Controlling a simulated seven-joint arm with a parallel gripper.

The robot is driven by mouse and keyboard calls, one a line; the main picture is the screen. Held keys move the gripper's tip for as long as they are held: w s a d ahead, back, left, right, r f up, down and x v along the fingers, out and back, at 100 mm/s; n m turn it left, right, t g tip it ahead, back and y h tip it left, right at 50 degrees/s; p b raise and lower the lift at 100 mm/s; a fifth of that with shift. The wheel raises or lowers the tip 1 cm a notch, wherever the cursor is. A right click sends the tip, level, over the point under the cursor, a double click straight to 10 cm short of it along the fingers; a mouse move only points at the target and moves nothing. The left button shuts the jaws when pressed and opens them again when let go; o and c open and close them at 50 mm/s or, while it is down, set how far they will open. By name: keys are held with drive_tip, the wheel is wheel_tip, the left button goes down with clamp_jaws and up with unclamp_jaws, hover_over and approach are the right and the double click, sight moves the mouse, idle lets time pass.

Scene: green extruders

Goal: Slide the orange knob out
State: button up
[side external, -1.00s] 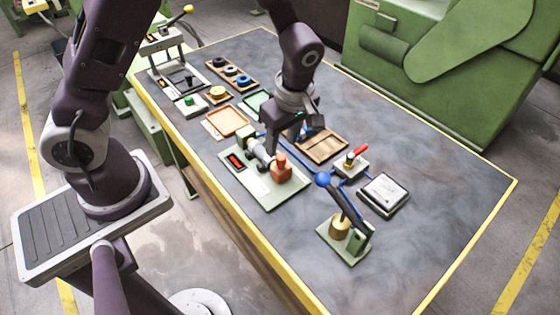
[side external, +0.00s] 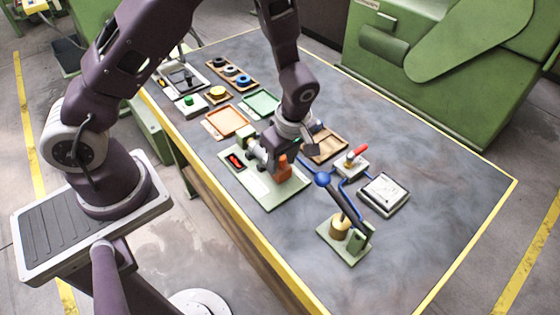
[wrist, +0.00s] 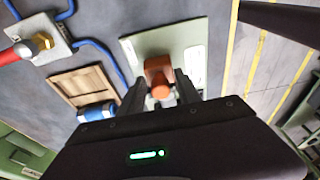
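The orange knob (side external: 284,167) stands on a pale green base plate (side external: 262,192) on the table, at the end of a small grey and green mechanism (side external: 256,148). My gripper (side external: 291,153) is at the knob and partly hides it in the side view. In the wrist view the orange knob (wrist: 160,77) shows between the fingertips of my gripper (wrist: 160,92), with one finger on each side. The fingers are apart and a gap shows beside the knob. I cannot tell whether either finger touches it.
A blue-knobbed lever (side external: 340,205) stands right of the plate. A box with a red handle (side external: 352,162), a wooden tray (side external: 327,144) and an orange tray (side external: 226,121) are nearby. The front right of the table is clear.

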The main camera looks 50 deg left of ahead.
drive_tip(key=shift+d, duration=1.4)
drive_tip(key=o, duration=0.6)
drive_tip(key=shift+r, duration=4.3)
